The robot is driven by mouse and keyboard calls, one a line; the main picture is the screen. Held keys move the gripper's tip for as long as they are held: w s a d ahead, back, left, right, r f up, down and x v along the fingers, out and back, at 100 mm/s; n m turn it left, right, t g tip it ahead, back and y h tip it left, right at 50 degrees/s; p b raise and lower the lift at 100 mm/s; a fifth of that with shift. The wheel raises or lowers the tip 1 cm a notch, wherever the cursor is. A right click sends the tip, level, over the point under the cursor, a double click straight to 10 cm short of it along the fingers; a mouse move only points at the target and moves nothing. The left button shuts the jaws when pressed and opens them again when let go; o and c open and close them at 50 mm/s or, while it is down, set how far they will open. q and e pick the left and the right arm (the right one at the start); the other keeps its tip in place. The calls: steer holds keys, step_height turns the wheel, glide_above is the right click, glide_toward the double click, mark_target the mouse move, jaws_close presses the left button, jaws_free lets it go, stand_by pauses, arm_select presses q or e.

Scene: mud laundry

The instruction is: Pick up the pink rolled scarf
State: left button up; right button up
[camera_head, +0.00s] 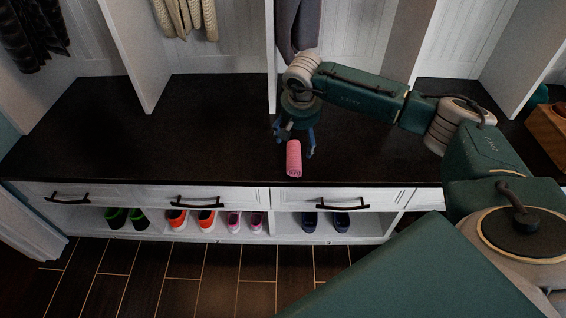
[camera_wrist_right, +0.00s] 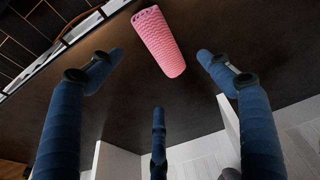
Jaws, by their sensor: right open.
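The pink rolled scarf (camera_head: 293,158) lies on the dark bench top near its front edge in the head view. It also shows in the right wrist view (camera_wrist_right: 159,42), with a knitted texture and its spiral end toward the bench's front. My right gripper (camera_head: 296,142) is open just behind and around the scarf's far end in the head view. In the right wrist view its blue fingers (camera_wrist_right: 157,95) are spread, with the scarf beyond them and clear space between. I cannot tell whether any finger touches it. My left gripper is not in view.
The dark bench top (camera_head: 190,130) is clear to the left. White upright dividers (camera_head: 133,50) stand behind, with hanging clothes (camera_head: 185,15) between them. Drawers with black handles (camera_head: 343,204) and several shoes (camera_head: 192,219) are below. A wooden box (camera_head: 548,126) stands at the far right.

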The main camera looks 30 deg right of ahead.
mark_target(297, 154)
steer(key=x, duration=0.4)
steer(key=shift+s, duration=0.1)
steer(key=x, duration=0.3)
steer(key=b+x, duration=0.1)
steer(key=x, duration=0.1)
steer(key=shift+s+a, duration=0.35)
steer(key=shift+w+f, duration=0.1)
steer(key=shift+f, duration=0.25)
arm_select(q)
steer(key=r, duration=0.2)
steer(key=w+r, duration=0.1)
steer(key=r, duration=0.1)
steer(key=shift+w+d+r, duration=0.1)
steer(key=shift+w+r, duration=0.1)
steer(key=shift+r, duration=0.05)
arm_select(e)
steer(key=shift+c, duration=0.3)
steer(key=c, duration=1.2)
